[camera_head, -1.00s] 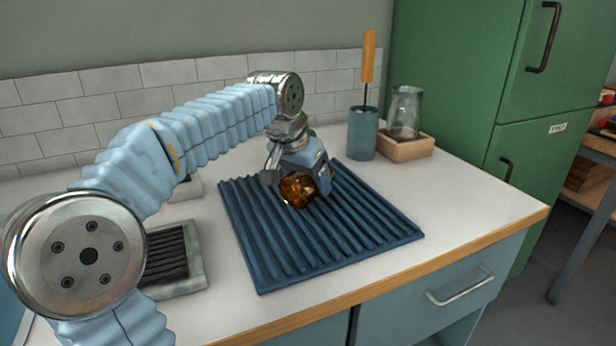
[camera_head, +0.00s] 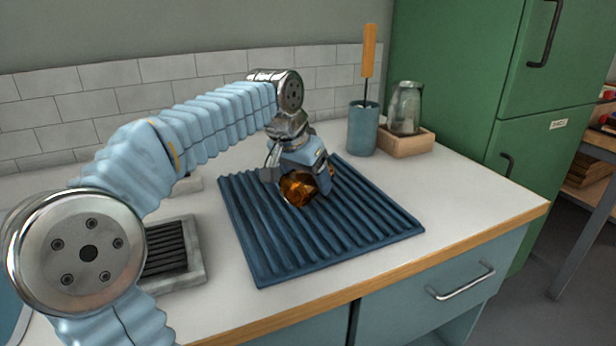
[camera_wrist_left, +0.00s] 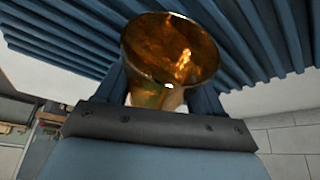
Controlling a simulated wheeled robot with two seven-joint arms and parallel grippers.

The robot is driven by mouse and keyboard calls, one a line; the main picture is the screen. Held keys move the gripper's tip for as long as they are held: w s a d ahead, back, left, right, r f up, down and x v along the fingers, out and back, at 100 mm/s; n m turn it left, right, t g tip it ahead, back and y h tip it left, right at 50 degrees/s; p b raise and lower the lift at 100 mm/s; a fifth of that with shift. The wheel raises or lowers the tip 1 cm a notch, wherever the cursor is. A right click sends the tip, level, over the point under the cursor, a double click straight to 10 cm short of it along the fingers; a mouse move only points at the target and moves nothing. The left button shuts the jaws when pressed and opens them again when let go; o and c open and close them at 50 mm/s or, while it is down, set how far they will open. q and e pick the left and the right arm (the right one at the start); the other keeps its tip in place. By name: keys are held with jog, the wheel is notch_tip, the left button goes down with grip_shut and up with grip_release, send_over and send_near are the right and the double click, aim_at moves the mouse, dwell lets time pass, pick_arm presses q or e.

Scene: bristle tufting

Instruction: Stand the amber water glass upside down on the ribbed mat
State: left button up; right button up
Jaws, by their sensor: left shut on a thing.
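The amber water glass (camera_head: 297,190) is see-through brown and is held between the fingers of my left gripper (camera_head: 298,180), over the back-middle part of the blue ribbed mat (camera_head: 350,226). In the left wrist view the glass (camera_wrist_left: 168,50) sits tilted between the fingers of the gripper (camera_wrist_left: 160,94), with a broad round edge showing. The ribs of the mat (camera_wrist_left: 262,32) show behind it. My gripper hides part of the glass, and I cannot tell whether it touches the mat. My right gripper is not in view.
A grey tray with dark slats (camera_head: 176,257) lies left of the mat. Behind right stand a blue cup (camera_head: 362,129) with an orange-handled tool (camera_head: 369,52) and a clear glass vessel (camera_head: 404,108) in a wooden box (camera_head: 407,143). The counter (camera_head: 470,195) right of the mat is clear.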

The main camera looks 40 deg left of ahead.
pick_arm(q)
jog(key=o, duration=1.4)
jog(key=p+v, duration=0.2)
jog(key=v, duration=1.1)
jog(key=shift+s+r, duration=0.2)
jog(key=shift+r, duration=0.1)
